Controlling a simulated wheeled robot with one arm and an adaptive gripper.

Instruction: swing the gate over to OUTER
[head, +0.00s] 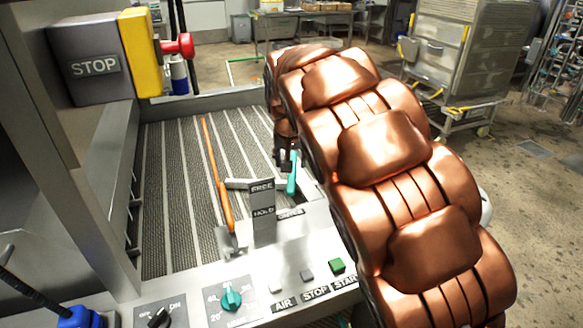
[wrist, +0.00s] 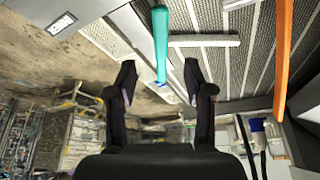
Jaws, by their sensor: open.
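A teal handle (head: 292,178) stands near the right end of a pale grey bar (head: 240,184) on the ribbed bed; I take these to be the gate, though how they join is unclear. In the wrist view the teal handle (wrist: 160,45) hangs down between my open fingers, its end level with the fingertips. My gripper (wrist: 160,78) is open, with a gap visible on both sides of the handle. In the head view my gripper (head: 284,160) is small and partly hidden behind my copper arm. I cannot read OUTER anywhere; a partly hidden label (head: 290,212) is illegible.
A long orange lever (head: 215,175) leans left of the bar. A FREE/HOLD plate (head: 262,205) stands in front. A control panel with a teal knob (head: 231,298) and a green button (head: 337,265) lies nearest. A yellow STOP box (head: 140,52) with a red knob is at upper left.

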